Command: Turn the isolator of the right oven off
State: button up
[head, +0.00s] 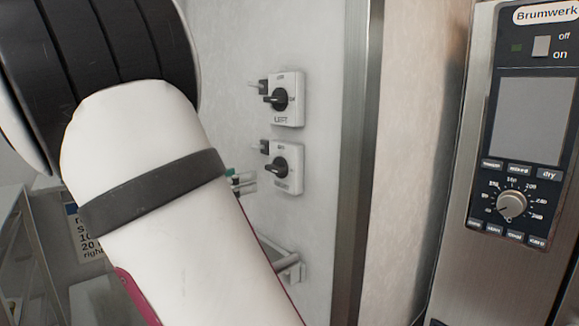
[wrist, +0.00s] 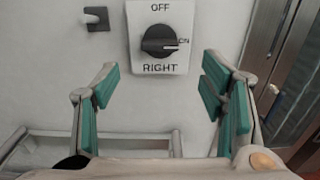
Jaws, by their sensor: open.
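The right isolator is a white plate with a black rotary knob (wrist: 160,41), marked OFF above, ON at the right and RIGHT below. The knob's white pointer line points right, at ON. In the head view the right isolator (head: 281,167) is the lower of two on the wall; its label is too small to read there. My gripper (wrist: 160,82) is open and empty. Its green-padded fingers stand left and right, below the knob and apart from it. In the head view only a bit of my gripper shows; my arm hides the rest.
The left isolator (head: 282,99), labelled LEFT, sits just above on the same wall. A pale rail (head: 288,262) runs along the wall below; it also shows in the wrist view (wrist: 120,139). A steel oven with a control panel (head: 520,130) stands at the right.

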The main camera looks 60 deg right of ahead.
aim_at(271, 170)
jog(key=shift+b+x, duration=0.3)
jog(key=shift+x, duration=4.2)
jog(key=c, duration=1.1)
